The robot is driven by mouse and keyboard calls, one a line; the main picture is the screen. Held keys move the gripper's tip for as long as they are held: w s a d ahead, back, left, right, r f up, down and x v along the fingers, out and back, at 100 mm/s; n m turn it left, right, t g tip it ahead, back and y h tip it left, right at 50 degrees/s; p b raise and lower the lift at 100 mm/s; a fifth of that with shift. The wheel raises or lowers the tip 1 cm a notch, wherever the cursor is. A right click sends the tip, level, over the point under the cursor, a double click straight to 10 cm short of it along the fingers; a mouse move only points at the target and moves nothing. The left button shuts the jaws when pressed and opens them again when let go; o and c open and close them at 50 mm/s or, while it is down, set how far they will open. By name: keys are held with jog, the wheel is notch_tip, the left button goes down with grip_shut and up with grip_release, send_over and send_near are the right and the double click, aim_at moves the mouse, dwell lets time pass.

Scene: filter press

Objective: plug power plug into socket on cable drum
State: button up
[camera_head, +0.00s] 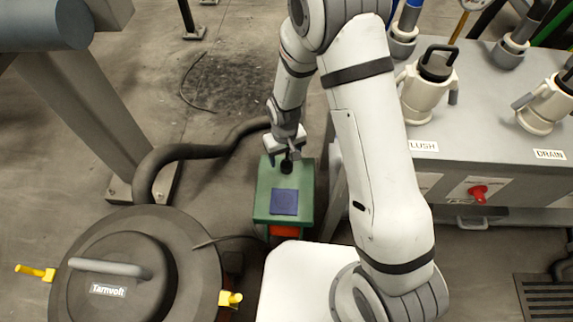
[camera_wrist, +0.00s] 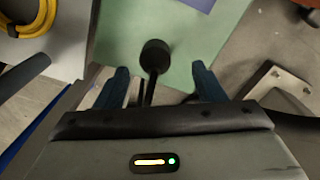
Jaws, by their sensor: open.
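A black round-headed plug (camera_head: 287,167) is on the green top of a small stand (camera_head: 265,195). In the wrist view the plug (camera_wrist: 155,54) has its round head beyond the fingertips, and a dark stem or cable runs back between the fingers. My gripper (camera_head: 285,152) is low over the far part of the stand. In the wrist view its two blue fingers (camera_wrist: 160,78) are open, one on each side of the stem, with gaps on both sides. I cannot make out the socket or clearly identify the cable drum in either view.
A blue pad (camera_head: 284,202) lies on the green top. A dark round Tarnvolt machine (camera_head: 185,245) with a thick hose (camera_head: 190,152) stands left. A grey cabinet (camera_head: 480,120) with valves stands right. A yellow coil (camera_wrist: 32,38) shows in the wrist view's corner.

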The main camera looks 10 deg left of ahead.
aim_at(287, 160)
jog(key=shift+f, duration=0.1)
jog(key=f, duration=0.1)
jog(key=f+b, duration=0.1)
jog(key=f, duration=0.1)
jog(key=f+b, duration=0.1)
jog(key=f, duration=0.1)
jog(key=shift+w+d, duration=0.25)
jog(key=shift+w, duration=0.05)
jog(key=c, duration=1)
notch_tip(287, 160, up, 10)
jog(key=p, duration=0.3)
